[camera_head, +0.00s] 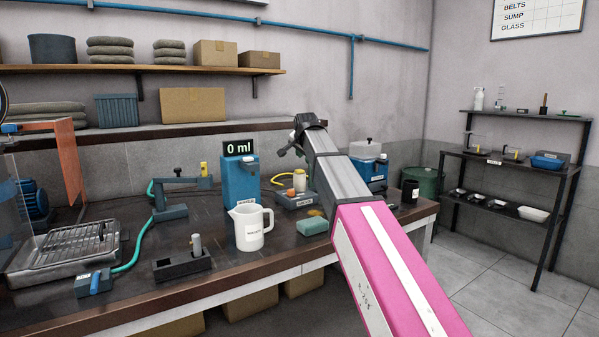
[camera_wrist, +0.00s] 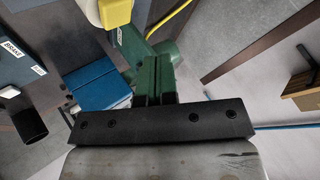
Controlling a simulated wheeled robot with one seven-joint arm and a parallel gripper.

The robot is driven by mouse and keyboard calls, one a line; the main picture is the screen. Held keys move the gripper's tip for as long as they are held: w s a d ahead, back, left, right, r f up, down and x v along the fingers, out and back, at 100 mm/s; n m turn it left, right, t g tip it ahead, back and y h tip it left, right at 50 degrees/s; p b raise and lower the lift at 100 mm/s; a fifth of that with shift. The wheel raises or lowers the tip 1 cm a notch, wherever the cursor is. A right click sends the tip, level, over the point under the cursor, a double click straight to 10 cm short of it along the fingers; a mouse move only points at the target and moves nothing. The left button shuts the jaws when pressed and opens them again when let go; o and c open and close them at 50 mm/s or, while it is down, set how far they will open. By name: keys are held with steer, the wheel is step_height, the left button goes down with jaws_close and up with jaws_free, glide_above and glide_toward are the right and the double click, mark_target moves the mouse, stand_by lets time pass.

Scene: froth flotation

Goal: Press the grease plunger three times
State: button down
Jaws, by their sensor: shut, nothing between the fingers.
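My gripper (camera_wrist: 155,86) is shut and empty in the wrist view. In the head view the dark end of my arm is above the back half of the bench, and its fingertips are hard to make out. A small grey unit (camera_head: 294,201) with an upright cream cylinder (camera_head: 299,181) and a yellow hose (camera_head: 280,181) stands below it. It looks like the grease plunger, but its label is too small to read. In the wrist view a cream and yellow part (camera_wrist: 114,12) shows at the top edge, beyond the fingertips and apart from them.
A white jug (camera_head: 249,228), a green sponge (camera_head: 312,226) and a blue unit reading 0 ml (camera_head: 240,185) stand nearby. A blue box (camera_head: 369,181) and a black cup (camera_head: 410,191) are at the right end. A shelf rack (camera_head: 511,157) stands further right.

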mark_target(301, 170)
steer(key=shift+f, duration=1.6)
steer(key=shift+f, duration=0.1)
stand_by(0.7)
steer(key=shift+f, duration=0.3)
steer(key=shift+f, duration=0.5)
stand_by(0.8)
steer(key=shift+r, duration=0.9)
steer(key=shift+r, duration=0.15)
steer(key=shift+r, duration=2.4)
stand_by(0.5)
